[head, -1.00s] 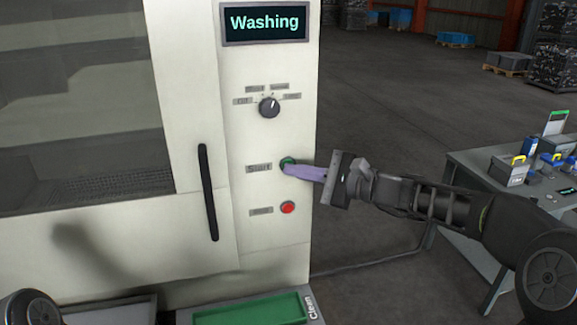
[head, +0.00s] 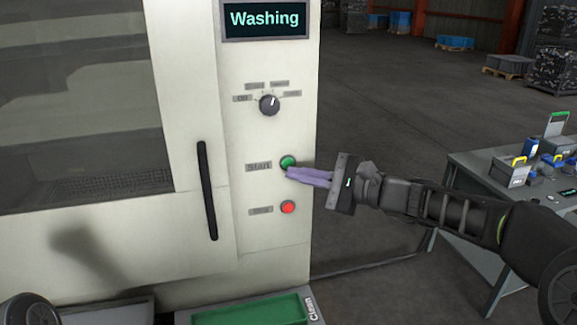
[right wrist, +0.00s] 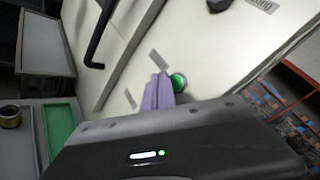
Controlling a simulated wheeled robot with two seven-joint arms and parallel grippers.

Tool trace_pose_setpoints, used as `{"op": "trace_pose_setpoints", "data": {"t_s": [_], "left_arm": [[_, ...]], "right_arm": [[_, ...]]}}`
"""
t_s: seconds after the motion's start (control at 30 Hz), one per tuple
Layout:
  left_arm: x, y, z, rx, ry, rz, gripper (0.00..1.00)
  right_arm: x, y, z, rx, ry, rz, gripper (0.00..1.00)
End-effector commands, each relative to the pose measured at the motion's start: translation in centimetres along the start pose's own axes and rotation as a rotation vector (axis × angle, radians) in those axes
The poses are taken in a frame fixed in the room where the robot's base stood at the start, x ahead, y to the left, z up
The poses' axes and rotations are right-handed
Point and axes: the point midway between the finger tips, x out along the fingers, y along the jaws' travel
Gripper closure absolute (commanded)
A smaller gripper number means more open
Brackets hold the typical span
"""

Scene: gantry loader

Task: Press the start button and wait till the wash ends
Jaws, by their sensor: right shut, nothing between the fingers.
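The washing machine (head: 262,225) is a cream cabinet with a dark window at left. Its display (head: 265,19) reads "Washing". The green start button (head: 288,162) is in full view beside its "Start" label; it also shows in the right wrist view (right wrist: 178,83). My right gripper (head: 290,174) is shut and empty. Its purple fingertips are just below and right of the start button; whether they touch the panel I cannot tell. A red button (head: 288,207) is below and a dark rotary knob (head: 269,105) above. My left gripper is not in view.
A black door handle (head: 207,190) stands upright left of the buttons. A green tray (head: 250,311) marked "Clean" lies below the panel. A grey table (head: 470,165) with several small items is at right. Open floor lies behind.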

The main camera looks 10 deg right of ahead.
Motion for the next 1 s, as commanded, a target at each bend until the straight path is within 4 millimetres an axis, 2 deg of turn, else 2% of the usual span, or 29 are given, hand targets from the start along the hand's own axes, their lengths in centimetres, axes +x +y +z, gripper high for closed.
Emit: {"op": "trace_pose_setpoints", "data": {"t_s": [0.4, 1.0], "left_arm": [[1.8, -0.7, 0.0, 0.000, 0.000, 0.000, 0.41], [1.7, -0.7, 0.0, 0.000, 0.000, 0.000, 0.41]], "right_arm": [[-2.7, 2.0, 1.9, -0.001, 0.000, -0.001, 1.00], [-2.9, 2.1, 2.1, 0.000, 0.000, 0.000, 1.00]]}}
